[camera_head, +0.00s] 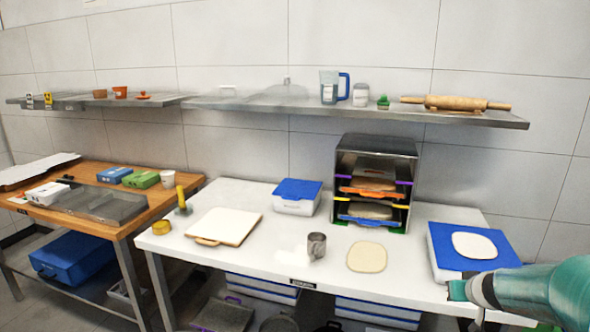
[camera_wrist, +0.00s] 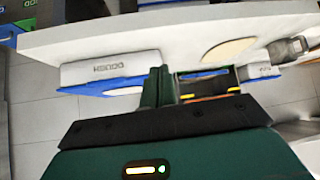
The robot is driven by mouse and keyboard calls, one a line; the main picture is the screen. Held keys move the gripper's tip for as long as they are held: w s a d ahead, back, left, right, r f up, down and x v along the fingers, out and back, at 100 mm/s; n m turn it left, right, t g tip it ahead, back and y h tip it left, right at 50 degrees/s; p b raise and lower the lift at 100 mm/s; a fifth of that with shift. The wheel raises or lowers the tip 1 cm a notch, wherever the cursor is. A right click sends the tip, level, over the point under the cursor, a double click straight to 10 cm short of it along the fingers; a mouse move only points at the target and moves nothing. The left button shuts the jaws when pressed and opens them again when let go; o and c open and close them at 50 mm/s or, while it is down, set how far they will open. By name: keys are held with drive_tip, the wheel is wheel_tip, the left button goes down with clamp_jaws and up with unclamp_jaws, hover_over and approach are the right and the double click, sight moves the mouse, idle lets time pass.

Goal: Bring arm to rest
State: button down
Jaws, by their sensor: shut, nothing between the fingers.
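My gripper (camera_head: 458,290) is at the lower right in the head view, at the end of my teal arm. It is beside the front right part of the white counter (camera_head: 300,272), close to the blue-lidded box (camera_head: 443,262). In the wrist view my green fingers (camera_wrist: 158,86) are together, with nothing between them. That view is turned over, with the counter edge (camera_wrist: 100,35) and the box (camera_wrist: 110,72) above and left of the fingers. I cannot tell whether the gripper touches the box.
A round of dough (camera_head: 473,245) lies on the blue lid. Flat dough (camera_head: 367,257), a grey mug (camera_head: 316,246), a cutting board (camera_head: 225,227) and a tray rack (camera_head: 375,150) stand on the counter. A shelf (camera_head: 300,112) runs along the wall. A wooden table (camera_head: 150,213) is at left.

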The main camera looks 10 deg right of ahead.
drive_tip(key=a+r+n+g+y, duration=0.1)
drive_tip(key=a+r+n, duration=0.15)
drive_tip(key=a, duration=0.95)
drive_tip(key=a+r+n+g+y, duration=0.1)
drive_tip(key=a+r, duration=0.3)
drive_tip(key=a, duration=0.9)
drive_tip(key=s+a+r, duration=0.2)
drive_tip(key=s+a, duration=0.5)
drive_tip(key=s, duration=0.1)
drive_tip(key=s+a+r+y, duration=0.1)
drive_tip(key=s+a+r, duration=0.1)
drive_tip(key=s+a, duration=0.5)
drive_tip(key=shift+s+a+r+g, duration=0.25)
drive_tip(key=shift+s+a+g, duration=0.15)
drive_tip(key=shift+s, duration=0.5)
drive_tip(key=shift+n, duration=0.25)
